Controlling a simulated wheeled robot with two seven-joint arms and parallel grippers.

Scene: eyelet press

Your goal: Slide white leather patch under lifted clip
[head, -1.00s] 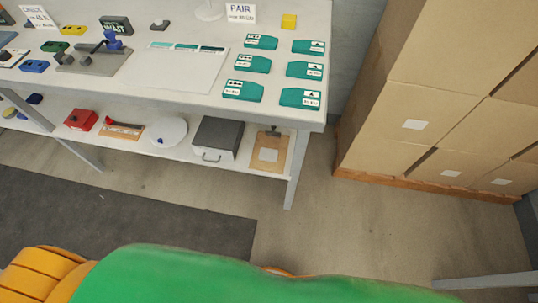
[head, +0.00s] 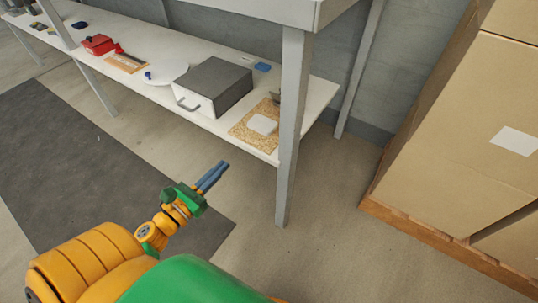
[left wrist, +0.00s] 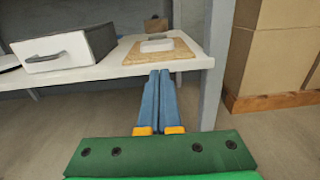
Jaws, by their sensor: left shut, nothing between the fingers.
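The white patch (head: 263,124) lies on a tan clipboard-like board (head: 242,132) on the lower shelf. It also shows in the left wrist view (left wrist: 157,45), near the middle of the board (left wrist: 185,56). A dark clip (head: 275,97) stands at the board's far end, partly hidden by the table leg; in the left wrist view a brownish clip (left wrist: 155,25) shows behind the patch. I cannot tell whether the clip is lifted. My left gripper (head: 222,167) is shut and empty, in front of the shelf and apart from the board. My right gripper is not in view.
A grey-and-white box (head: 215,88) with a handle stands left of the board. The grey table leg (head: 291,120) rises just right of it. Cardboard boxes (head: 470,130) stand on a pallet at right. The floor before the shelf is clear.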

